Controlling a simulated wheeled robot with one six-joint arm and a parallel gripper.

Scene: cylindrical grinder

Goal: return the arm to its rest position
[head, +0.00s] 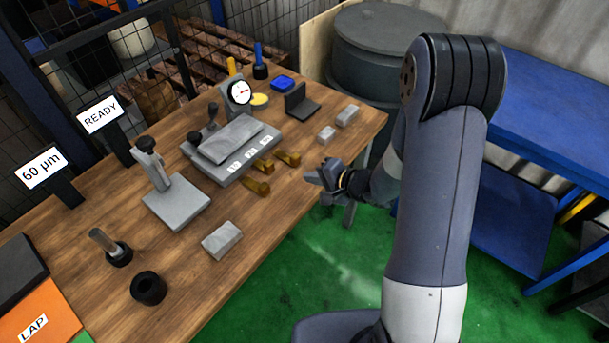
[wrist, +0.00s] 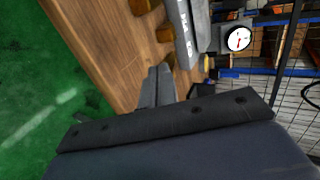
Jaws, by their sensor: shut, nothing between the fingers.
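My gripper (head: 318,177) is at the right front edge of the wooden workbench in the head view, just off the edge. Its fingers are shut with nothing between them. In the wrist view my gripper (wrist: 158,75) shows its two fingers close together, pointing toward the bench top. My arm comes down from an upright link on the right of the head view and bends back toward the bench. The brass pieces (head: 258,187) on the bench lie to the left of the gripper, apart from it.
The wooden bench (head: 285,215) holds a grey fixture (head: 232,145), a dial gauge (head: 239,92), a stand (head: 176,204) and several grey blocks. A blue table (head: 555,115) stands at right and a dark drum (head: 385,55) behind. Green floor (head: 290,270) in front of the bench is clear.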

